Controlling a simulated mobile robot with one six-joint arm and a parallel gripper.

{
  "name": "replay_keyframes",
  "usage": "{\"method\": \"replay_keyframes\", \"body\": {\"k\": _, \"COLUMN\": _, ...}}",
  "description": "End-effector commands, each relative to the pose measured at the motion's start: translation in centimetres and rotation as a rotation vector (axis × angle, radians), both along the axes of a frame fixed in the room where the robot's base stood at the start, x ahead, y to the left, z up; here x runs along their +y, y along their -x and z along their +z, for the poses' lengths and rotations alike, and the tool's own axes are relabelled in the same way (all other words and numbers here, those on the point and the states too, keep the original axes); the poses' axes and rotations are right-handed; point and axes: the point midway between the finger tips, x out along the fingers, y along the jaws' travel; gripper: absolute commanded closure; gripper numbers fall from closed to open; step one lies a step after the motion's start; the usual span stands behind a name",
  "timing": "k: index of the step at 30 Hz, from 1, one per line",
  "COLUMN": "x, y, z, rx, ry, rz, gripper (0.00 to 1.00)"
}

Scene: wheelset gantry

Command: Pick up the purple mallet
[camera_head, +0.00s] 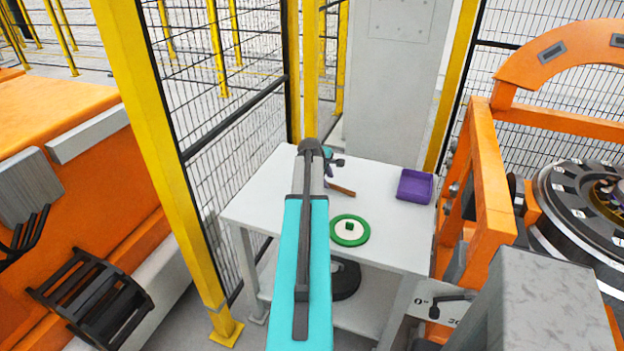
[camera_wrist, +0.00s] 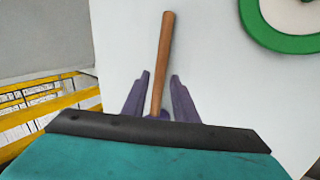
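The mallet lies on the white table (camera_head: 270,205). Its brown wooden handle (camera_head: 342,190) shows in the head view, just below my gripper (camera_head: 333,168). In the wrist view the handle (camera_wrist: 164,55) runs upward from between my two fingers (camera_wrist: 160,88). The fingers are apart, one on each side of the handle, with gaps visible, so my gripper is open. A little purple at the handle's lower end (camera_wrist: 158,117) may be the mallet's head; the rest is hidden behind my gripper. I cannot tell the height of the fingers above the table.
A green-rimmed round dish (camera_head: 350,230) with a small dark green piece sits nearer on the table. A purple tray (camera_head: 414,187) is at the table's right. Yellow-posted mesh fencing (camera_head: 240,130) stands left and behind. An orange frame (camera_head: 487,180) stands close on the right.

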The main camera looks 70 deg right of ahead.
Motion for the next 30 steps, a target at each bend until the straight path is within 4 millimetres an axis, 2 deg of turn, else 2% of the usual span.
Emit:
{"method": "replay_keyframes", "body": {"k": 14, "x": -0.4, "y": 0.0, "z": -0.5, "rx": 0.0, "ry": 0.0, "rz": 0.0, "gripper": 0.74}}
{"method": "replay_keyframes", "body": {"k": 30, "x": -2.7, "y": 0.2, "z": -4.2, "rx": 0.0, "ry": -0.001, "rz": 0.0, "gripper": 0.74}}
